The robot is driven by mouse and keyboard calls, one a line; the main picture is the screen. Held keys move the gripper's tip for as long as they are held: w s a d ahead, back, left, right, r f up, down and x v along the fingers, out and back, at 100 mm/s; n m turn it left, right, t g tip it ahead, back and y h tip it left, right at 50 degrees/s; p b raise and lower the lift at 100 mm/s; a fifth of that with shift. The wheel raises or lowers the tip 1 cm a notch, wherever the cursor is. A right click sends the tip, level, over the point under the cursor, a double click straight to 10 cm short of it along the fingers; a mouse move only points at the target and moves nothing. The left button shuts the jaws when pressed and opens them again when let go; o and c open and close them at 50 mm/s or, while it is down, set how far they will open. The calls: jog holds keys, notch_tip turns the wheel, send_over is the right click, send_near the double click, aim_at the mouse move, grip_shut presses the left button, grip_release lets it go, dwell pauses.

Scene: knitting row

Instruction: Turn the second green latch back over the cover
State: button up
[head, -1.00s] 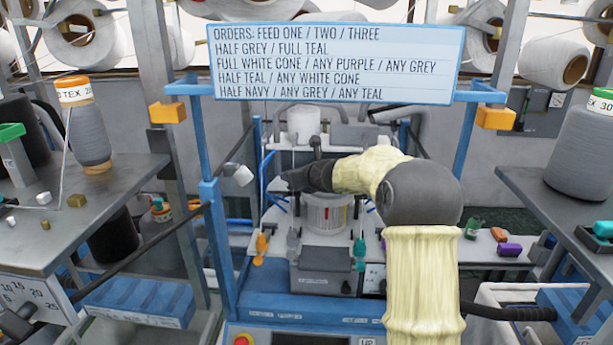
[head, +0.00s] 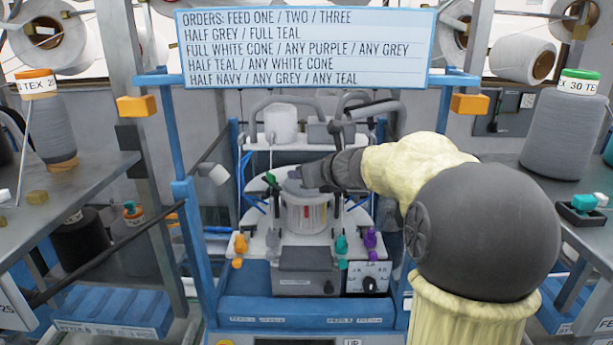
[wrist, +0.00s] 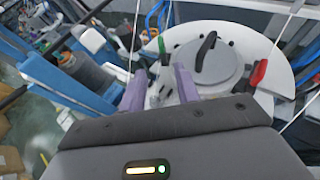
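The round grey cover (wrist: 215,65) with a black handle shows in the wrist view on a white ring-shaped plate. A green-tipped latch (wrist: 161,46) stands at its left edge, beyond my fingers and pointing away from the cover. In the head view a green latch (head: 270,179) sticks up to the left of the round machine body (head: 306,215). My gripper (wrist: 160,82) has its two purple fingers apart, with the latch side of the plate between and beyond them. I see nothing held. My wrist hides part of the cover in the head view, and no second green latch is clearly visible.
A red latch (wrist: 258,73) stands at the cover's right edge. Orange (head: 239,246), teal (head: 341,246) and purple (head: 370,240) pegs line the machine's front. Blue uprights (head: 190,215) flank it, and an orders board (head: 305,48) hangs above. Thin yarns run near the plate.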

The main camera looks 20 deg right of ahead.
jog(key=shift+s+d+r, duration=0.15)
jog(key=shift+s+r, duration=0.05)
jog(key=shift+s, duration=0.25)
jog(key=s+a+f+n+g+h+b, duration=0.2)
jog(key=s+f+n+g, duration=0.3)
jog(key=s+f+n, duration=0.8)
jog(key=s+a+f+n+g+h+b, duration=0.2)
jog(key=s+f+n+g, duration=0.3)
jog(key=s+f+n, duration=0.8)
notch_tip(320, 180, down, 5)
jog(key=a+n, duration=0.1)
jog(key=n, duration=0.5)
jog(key=shift+a+h, duration=0.3)
jog(key=shift+a, duration=0.1)
